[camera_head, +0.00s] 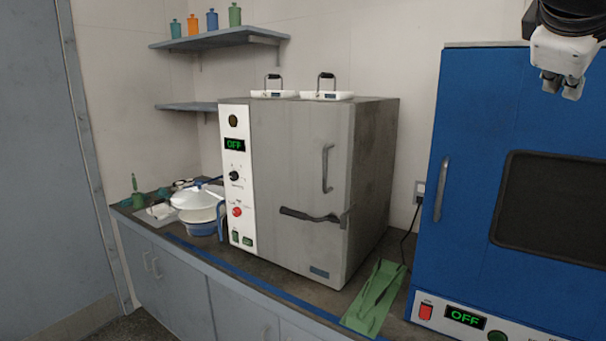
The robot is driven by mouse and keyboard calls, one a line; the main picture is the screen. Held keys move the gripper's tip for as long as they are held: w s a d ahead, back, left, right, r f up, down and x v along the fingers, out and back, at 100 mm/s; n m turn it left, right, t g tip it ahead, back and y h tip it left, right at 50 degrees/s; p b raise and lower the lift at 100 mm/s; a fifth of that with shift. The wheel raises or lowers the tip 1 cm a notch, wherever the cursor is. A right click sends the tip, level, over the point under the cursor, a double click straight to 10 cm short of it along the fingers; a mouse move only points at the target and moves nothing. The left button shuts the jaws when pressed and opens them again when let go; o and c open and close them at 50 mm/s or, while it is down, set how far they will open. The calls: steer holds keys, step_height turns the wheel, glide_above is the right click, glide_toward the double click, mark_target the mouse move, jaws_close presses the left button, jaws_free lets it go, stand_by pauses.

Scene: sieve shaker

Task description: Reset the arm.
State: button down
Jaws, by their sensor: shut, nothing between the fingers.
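My gripper (561,88) is at the top right of the head view, in front of the upper part of the blue machine. It points downward with its fingers close together and holds nothing. It is apart from the machine and above the counter. The rest of my arm is mostly cut off by the top edge of the view.
A grey oven-like cabinet (290,180) reading OFF stands mid-counter, left of the blue machine (470,120), also reading OFF. A green mat (358,322) with dark tools lies between them. White and blue bowls (200,215) stand left.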

steer(key=s+a+f+m+g+y, duration=0.1)
steer(key=s+a+f+y, duration=0.2)
steer(key=f, duration=0.6)
steer(key=s+a+f+m+g+y, duration=0.1)
steer(key=s+a+f+m+y, duration=0.1)
steer(key=s+a+f, duration=0.5)
steer(key=s+a+f+m+g+y, duration=0.2)
steer(key=s+a+f+y, duration=0.2)
steer(key=f, duration=0.9)
steer(key=shift+s+a, duration=0.55)
steer(key=shift+s, duration=0.3)
